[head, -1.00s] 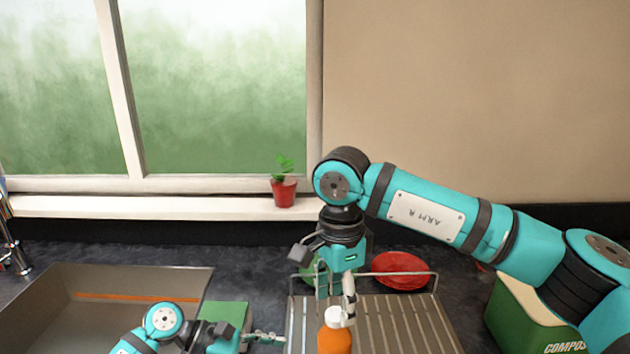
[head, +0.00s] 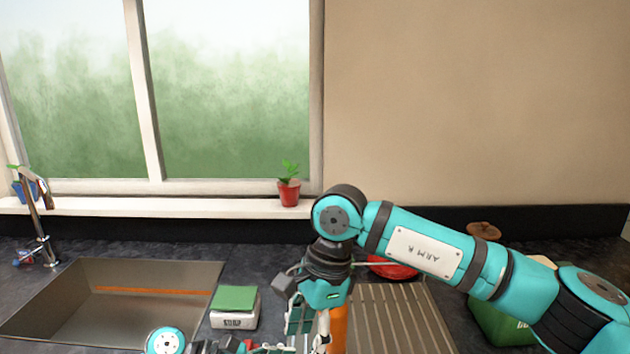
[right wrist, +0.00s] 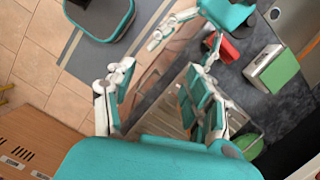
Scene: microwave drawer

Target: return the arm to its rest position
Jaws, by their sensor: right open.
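My right arm comes in from the right in the head view. Its gripper (head: 308,338) points down, at the left of the ribbed draining rack (head: 395,312). An orange bottle (head: 339,328) stands just right of it, partly hidden by it. In the right wrist view the fingers of my right gripper (right wrist: 158,105) are spread apart with nothing held between them. My left gripper (head: 255,348) is at the bottom edge of the head view, mostly cut off. In the right wrist view my left gripper (right wrist: 185,48) has its fingers apart.
A sink (head: 130,310) with a tap (head: 42,215) is at left. A white box with a green top (head: 235,300) stands beside it. A potted plant (head: 289,192) sits on the sill.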

